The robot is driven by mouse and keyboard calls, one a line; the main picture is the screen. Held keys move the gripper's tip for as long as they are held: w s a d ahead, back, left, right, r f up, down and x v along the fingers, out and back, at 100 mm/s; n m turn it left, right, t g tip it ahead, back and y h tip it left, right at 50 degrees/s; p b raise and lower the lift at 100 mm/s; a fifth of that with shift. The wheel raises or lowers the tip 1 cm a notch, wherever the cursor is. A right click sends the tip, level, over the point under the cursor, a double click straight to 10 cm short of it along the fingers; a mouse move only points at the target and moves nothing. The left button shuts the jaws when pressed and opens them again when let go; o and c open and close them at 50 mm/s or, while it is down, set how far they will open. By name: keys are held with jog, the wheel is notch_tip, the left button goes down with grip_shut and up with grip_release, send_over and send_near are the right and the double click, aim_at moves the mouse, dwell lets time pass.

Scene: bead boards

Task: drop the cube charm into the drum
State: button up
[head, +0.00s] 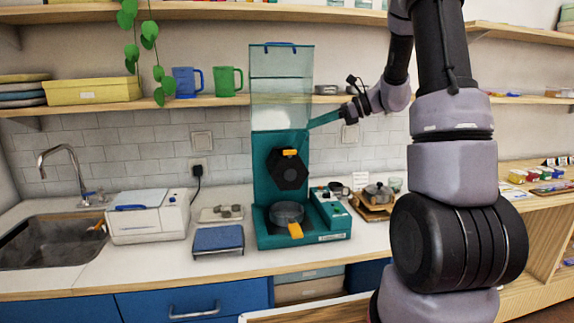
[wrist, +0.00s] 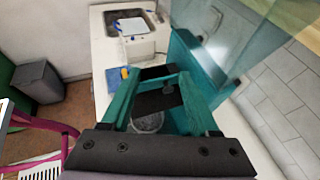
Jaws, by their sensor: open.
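The teal machine (head: 262,190) stands on the counter with a clear hopper above. A black hexagonal drum (head: 287,175) with a yellow tab is on its front, and a round clear bowl (head: 287,212) sits below it. I cannot make out a cube charm in either view. My gripper (head: 312,125), with teal fingers, reaches in from the right to just above and right of the drum. In the wrist view my gripper (wrist: 158,80) is open, with nothing visibly held. Black parts of the machine and the bowl (wrist: 150,122) show between and beyond the fingers.
A blue scale (head: 218,240) and a white box-shaped appliance (head: 147,217) stand left of the machine, before the sink (head: 50,240). The shelf (head: 230,100) with mugs runs behind. Small coloured items (head: 535,175) lie far right.

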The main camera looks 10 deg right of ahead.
jog(key=v, duration=0.5)
jog(key=shift+f, duration=0.1)
jog(key=s+a+r+n+h, duration=0.2)
jog(key=s+n+h, duration=0.1)
jog(key=s+n, duration=0.3)
jog(key=s+a+r+n+t+h, duration=0.1)
jog(key=s+n+h, duration=0.3)
jog(key=s, duration=0.7)
jog(key=s+a+r+n+t+h, duration=0.1)
jog(key=s+a+r+n+h, duration=0.1)
jog(key=s+n, duration=0.6)
jog(key=shift+s+a+r+h, duration=0.2)
jog(key=shift+a+r+h, duration=0.15)
jog(key=shift+r+h, duration=0.3)
jog(key=shift+f, duration=0.1)
jog(key=shift+c, duration=0.9)
